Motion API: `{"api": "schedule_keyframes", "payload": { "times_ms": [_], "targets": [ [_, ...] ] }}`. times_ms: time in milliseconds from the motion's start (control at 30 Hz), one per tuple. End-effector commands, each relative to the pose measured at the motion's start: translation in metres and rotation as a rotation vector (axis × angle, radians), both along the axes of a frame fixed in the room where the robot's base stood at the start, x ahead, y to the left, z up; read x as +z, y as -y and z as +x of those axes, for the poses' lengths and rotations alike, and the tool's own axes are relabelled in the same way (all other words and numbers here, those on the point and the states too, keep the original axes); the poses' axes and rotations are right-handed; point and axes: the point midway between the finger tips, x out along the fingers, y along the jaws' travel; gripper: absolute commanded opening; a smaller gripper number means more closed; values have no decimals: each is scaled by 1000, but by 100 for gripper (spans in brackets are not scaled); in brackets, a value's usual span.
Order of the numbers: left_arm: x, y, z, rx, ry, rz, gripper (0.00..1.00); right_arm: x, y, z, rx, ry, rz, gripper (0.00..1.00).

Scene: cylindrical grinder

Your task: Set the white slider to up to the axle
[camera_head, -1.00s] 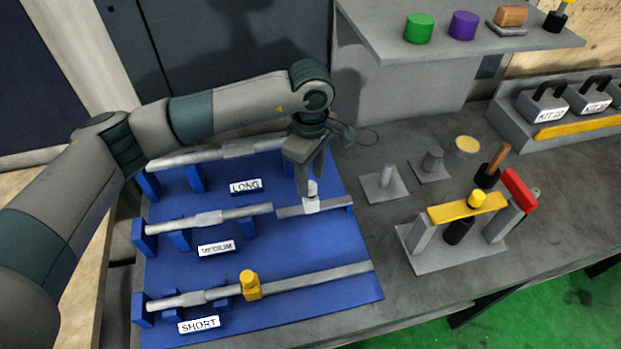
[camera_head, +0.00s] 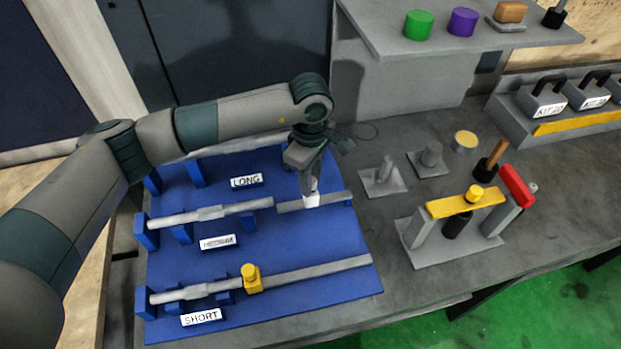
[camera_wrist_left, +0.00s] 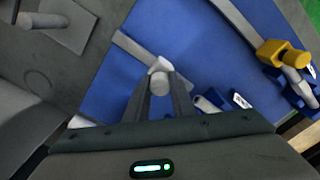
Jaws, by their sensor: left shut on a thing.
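The white slider (camera_head: 311,199) sits on the grey rail (camera_head: 332,199) of the middle row, on the blue board. It also shows in the left wrist view (camera_wrist_left: 160,66), with its knob between my fingertips. My left gripper (camera_head: 309,188) points down over it and is shut on it. The medium axle (camera_head: 208,214) lies in blue holders to the left, in line with the rail. A gap lies between the slider and the axle's right end. My right gripper is not in view.
A yellow slider (camera_head: 250,279) touches or nearly touches the short axle (camera_head: 192,293) in the front row. A long axle lies at the back, partly behind my arm. A grey stand with a yellow bar (camera_head: 467,203) is at the right. Small posts (camera_head: 384,172) stand right of the board.

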Motion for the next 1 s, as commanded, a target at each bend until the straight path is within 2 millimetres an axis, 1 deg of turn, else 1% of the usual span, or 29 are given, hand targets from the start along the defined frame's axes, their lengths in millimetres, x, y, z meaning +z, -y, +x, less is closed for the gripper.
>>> {"api": "schedule_keyframes", "payload": {
  "times_ms": [167,400,533,633,900,933,967,1000],
  "targets": [
    [-3,-14,-2,0,2,0,0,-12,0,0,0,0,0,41],
    [-5,-52,-11,1,3,-1,0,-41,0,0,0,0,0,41],
    [-2,-67,-16,1,3,-1,0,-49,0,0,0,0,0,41],
    [0,-71,-18,1,2,0,0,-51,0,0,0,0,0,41],
    [1,-73,-18,1,1,3,0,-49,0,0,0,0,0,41],
    [1,-73,-18,1,1,3,25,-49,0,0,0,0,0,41],
    [1,-73,-18,1,1,3,32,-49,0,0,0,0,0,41],
    [1,-73,-18,1,1,3,41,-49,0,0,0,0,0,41]
  ]
}}
